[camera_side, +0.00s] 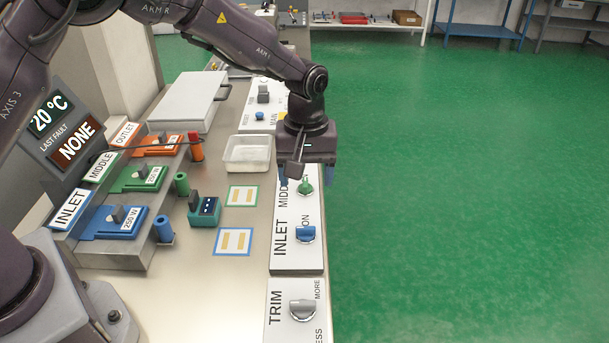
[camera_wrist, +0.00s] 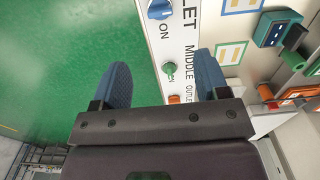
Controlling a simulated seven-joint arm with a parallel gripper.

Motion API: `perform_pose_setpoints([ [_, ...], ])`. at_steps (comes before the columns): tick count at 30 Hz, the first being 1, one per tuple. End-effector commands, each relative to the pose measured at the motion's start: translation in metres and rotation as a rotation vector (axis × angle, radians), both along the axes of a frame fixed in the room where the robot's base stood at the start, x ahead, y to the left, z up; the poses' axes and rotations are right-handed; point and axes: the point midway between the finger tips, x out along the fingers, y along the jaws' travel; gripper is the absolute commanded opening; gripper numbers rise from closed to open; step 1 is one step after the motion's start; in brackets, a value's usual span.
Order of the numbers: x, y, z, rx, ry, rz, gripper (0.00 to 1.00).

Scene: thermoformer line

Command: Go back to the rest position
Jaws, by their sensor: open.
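My gripper (camera_side: 306,180) is above the panel strip at the bench's right edge, near the green MIDDLE knob (camera_side: 305,187). In the wrist view its two blue fingers (camera_wrist: 164,86) stand wide apart with nothing held between them. The green knob (camera_wrist: 169,69) shows between the fingers, with the blue INLET knob (camera_wrist: 160,9) farther off. The orange OUTLET knob (camera_wrist: 174,99) shows close to the gripper body. In the side view the gripper hides the OUTLET part of the panel.
A white tray (camera_side: 247,166) stands just left of the gripper. A teal device (camera_side: 205,210), colored heater blocks (camera_side: 120,222) and a grey lidded case (camera_side: 190,100) are on the bench. The TRIM knob (camera_side: 303,309) is at the front. Green floor (camera_side: 450,180) lies open to the right.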

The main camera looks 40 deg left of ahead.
Motion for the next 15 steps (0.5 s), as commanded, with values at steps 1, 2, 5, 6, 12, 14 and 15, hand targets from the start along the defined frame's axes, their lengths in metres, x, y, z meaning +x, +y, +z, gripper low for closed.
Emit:
perform_pose_setpoints([
  [1, 0.0, 0.0, 0.0, 0.0, 0.0, -0.006, 0.68],
  [2, 0.0, 0.0, 0.0, 0.0, 0.0, -0.016, 0.68],
  [5, -0.002, 0.002, -0.002, 0.007, 0.006, -0.086, 0.68],
  [6, -0.009, 0.005, -0.007, 0.016, 0.03, -0.133, 0.68],
  [12, -0.056, 0.018, 0.021, -0.011, 0.065, -0.385, 0.68],
  [14, -0.068, 0.022, 0.035, -0.025, 0.054, -0.44, 0.68],
  [15, -0.076, 0.026, 0.045, -0.031, 0.044, -0.476, 0.68],
])
